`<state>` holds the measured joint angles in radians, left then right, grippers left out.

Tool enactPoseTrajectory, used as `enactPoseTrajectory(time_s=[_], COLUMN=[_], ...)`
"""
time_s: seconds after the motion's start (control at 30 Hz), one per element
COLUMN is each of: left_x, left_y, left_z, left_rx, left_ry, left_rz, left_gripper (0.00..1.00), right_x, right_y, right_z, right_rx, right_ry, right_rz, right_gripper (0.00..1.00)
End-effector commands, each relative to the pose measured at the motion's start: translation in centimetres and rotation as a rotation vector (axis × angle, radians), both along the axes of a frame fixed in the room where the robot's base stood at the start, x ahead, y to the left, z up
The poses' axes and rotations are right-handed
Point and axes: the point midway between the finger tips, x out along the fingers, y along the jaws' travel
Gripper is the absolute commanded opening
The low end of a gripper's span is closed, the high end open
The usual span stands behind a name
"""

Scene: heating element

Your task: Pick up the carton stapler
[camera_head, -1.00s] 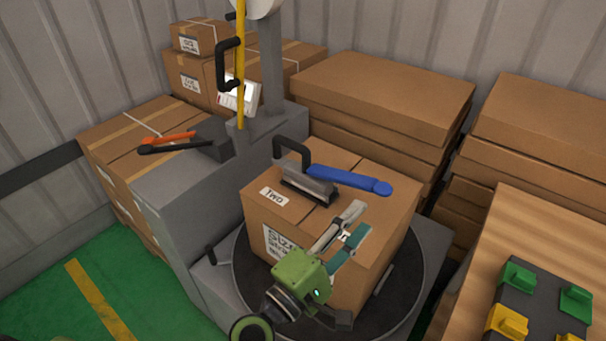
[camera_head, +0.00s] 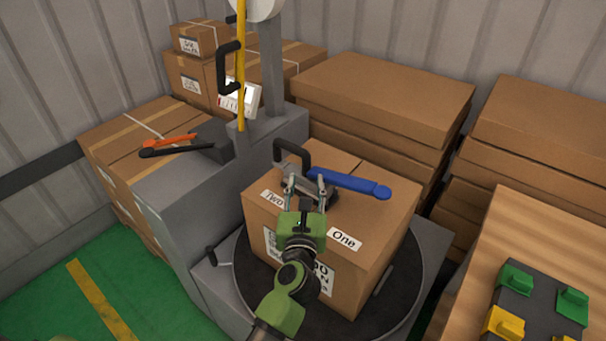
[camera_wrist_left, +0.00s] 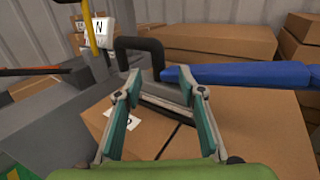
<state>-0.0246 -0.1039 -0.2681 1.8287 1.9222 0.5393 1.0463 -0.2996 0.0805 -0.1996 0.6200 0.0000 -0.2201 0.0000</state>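The carton stapler (camera_head: 350,184) lies on top of a cardboard box (camera_head: 368,216), its blue handle pointing right and its black loop at the left. In the left wrist view, the blue handle of the stapler (camera_wrist_left: 245,74) runs to the right, beyond the fingertips. My left gripper (camera_head: 306,181) is over the box at the stapler's grey body. In the wrist view the left gripper (camera_wrist_left: 162,84) has its fingers spread, with part of the grey body showing between them. I cannot tell whether the fingers touch it. My right gripper is not in view.
The box stands on a round dark turntable (camera_head: 246,285). A grey machine with a column (camera_head: 272,75) stands to the left, with an orange-and-black tool (camera_head: 168,146) on it. Stacked cartons (camera_head: 385,95) stand behind. A wooden table (camera_head: 515,230) with green and yellow blocks is at right.

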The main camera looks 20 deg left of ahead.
Motion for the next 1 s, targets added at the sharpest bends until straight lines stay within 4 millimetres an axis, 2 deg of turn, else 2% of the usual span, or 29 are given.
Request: enactPoseTrajectory(time_s=[0.23,0.5,0.77,0.8,0.93,1.0], left_x=[1.9,5.5,5.9,5.9,5.9,5.9], left_y=[0.6,1.6,1.8,1.8,1.7,1.7], left_z=[0.2,0.1,0.0,0.0,0.0,0.0], left_rx=[0.003,0.003,0.002,0.002,0.002,0.002], left_ry=[0.000,0.000,0.000,0.000,0.000,0.000], left_rz=[0.001,0.000,0.000,0.000,0.000,0.000], left_gripper=[0.36,0.36,0.36,0.34,0.00,0.00], right_x=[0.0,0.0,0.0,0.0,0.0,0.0], right_y=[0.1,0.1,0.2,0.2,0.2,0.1], right_z=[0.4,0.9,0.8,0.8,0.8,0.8], right_rx=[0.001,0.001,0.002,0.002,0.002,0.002], right_ry=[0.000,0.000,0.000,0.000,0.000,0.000], right_rz=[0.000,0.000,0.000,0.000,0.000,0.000], right_gripper=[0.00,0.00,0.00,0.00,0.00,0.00])
